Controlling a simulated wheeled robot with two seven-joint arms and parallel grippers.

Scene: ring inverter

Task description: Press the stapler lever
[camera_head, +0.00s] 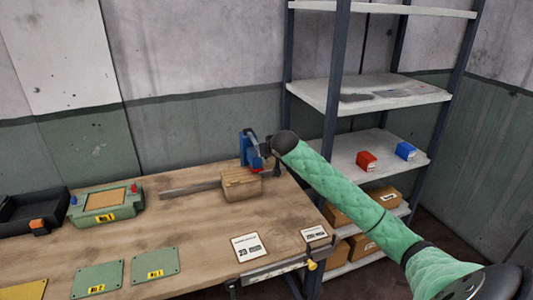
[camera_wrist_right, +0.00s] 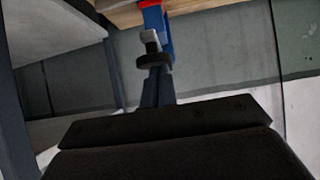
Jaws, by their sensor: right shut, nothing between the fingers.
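The blue stapler (camera_head: 246,152) stands upright at the back right of the wooden table, behind a small wooden block (camera_head: 241,184). My right arm reaches in from the lower right, and its dark wrist end is right beside the stapler's top. In the right wrist view the blue stapler body (camera_wrist_right: 154,22) shows at the top with a dark round part (camera_wrist_right: 153,60) below it. My right gripper (camera_wrist_right: 156,75) is shut and empty, its fingers close to that round part. I cannot tell whether they touch. My left gripper is out of view.
A metal bar (camera_head: 188,189) lies left of the block. A green box (camera_head: 106,204) and a black tray (camera_head: 30,212) stand at the left. Green plates (camera_head: 155,264) and cards (camera_head: 247,247) lie in front. A shelf rack (camera_head: 365,92) stands behind the arm.

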